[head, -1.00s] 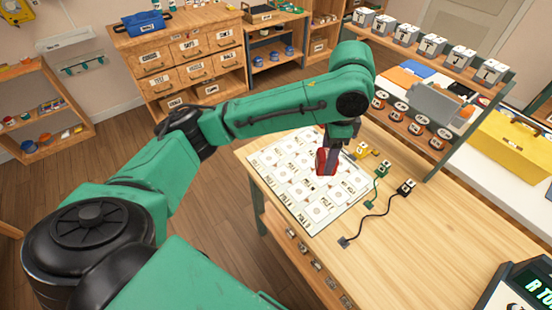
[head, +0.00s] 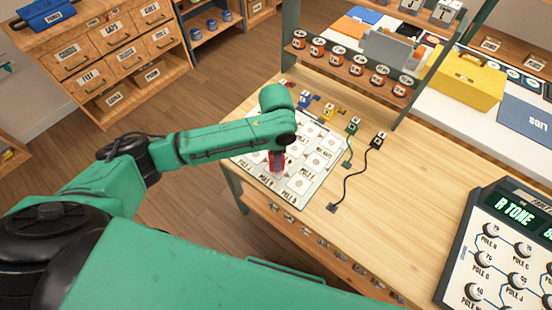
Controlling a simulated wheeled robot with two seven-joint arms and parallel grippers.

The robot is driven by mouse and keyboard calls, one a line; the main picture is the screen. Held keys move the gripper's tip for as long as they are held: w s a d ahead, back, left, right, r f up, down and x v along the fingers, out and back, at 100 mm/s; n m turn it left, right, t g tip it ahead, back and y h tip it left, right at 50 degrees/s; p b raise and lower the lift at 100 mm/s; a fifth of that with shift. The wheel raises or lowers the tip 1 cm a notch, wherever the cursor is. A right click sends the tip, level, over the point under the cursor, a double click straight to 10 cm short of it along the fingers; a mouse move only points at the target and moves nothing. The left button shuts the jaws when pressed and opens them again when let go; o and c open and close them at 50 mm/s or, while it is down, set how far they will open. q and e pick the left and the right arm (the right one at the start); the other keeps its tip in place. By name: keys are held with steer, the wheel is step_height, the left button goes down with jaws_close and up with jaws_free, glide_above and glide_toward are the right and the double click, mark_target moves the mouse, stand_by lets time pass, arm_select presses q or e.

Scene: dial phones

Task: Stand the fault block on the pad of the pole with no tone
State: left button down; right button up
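The red fault block (head: 277,162) is at the fingers of my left gripper (head: 277,152), which looks shut on it. The block is low over the white pad board (head: 318,190), among the front pads. Whether it touches a pad is too small to tell. The board carries several square pads with pole labels, such as POLE N (head: 290,193); my arm hides its back left part. The tone panel (head: 505,240) at the right shows "R TONE" on its display, cut off by the frame edge, above several labelled pole knobs. My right gripper is not in view.
Red, blue, yellow, green and black plugs (head: 353,126) stand behind the board, some with cords. A rack (head: 340,68) with several red-and-white round items rises behind them. A yellow case (head: 458,82) is at the back right. The table middle (head: 400,190) is clear.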

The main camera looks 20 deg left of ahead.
arm_select(q)
step_height(320, 180, down, 2)
steer(key=shift+d, duration=0.1)
steer(key=shift+f, duration=0.15)
steer(key=shift+c, duration=1.3)
jaws_free()
step_height(320, 180, up, 12)
steer(key=shift+r+b, duration=0.2)
steer(key=shift+b, duration=0.35)
